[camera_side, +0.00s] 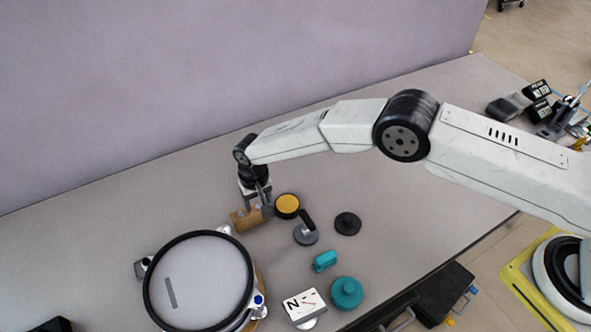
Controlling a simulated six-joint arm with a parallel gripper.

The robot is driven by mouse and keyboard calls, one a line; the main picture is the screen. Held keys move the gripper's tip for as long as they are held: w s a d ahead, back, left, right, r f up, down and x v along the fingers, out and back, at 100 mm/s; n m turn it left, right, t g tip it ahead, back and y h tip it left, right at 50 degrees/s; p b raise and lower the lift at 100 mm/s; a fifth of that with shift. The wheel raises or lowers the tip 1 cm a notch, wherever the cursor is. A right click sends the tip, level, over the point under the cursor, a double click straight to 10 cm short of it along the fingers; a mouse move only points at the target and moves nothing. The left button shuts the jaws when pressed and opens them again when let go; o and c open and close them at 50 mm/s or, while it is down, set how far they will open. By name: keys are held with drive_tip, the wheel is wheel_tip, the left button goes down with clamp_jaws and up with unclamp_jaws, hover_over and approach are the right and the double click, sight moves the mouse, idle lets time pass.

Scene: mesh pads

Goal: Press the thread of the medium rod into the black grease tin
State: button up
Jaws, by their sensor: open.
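My gripper (258,203) points down at a small brown wooden block (243,222), with its fingers open at the block's right part. Small pale shapes show on the block. They may be rods, but they are too small to tell by size, and the fingers hide part of the block. I cannot make out the medium rod or its thread. A round black tin with a yellow-orange filling (287,205), which looks like the grease tin, sits open just right of the block, apart from my gripper.
A black disc (347,223) and a grey round piece with a black handle (306,235) lie right of the tin. Nearer are a teal block (325,260), a teal round pot (346,293), a white marked box (304,306) and a large black-rimmed round frame (199,237).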

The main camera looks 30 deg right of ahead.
sight(258, 204)
drive_tip(key=shift+c, duration=0.2)
clamp_jaws()
drive_tip(key=shift+r, duration=0.2)
drive_tip(key=shift+r, duration=3.05)
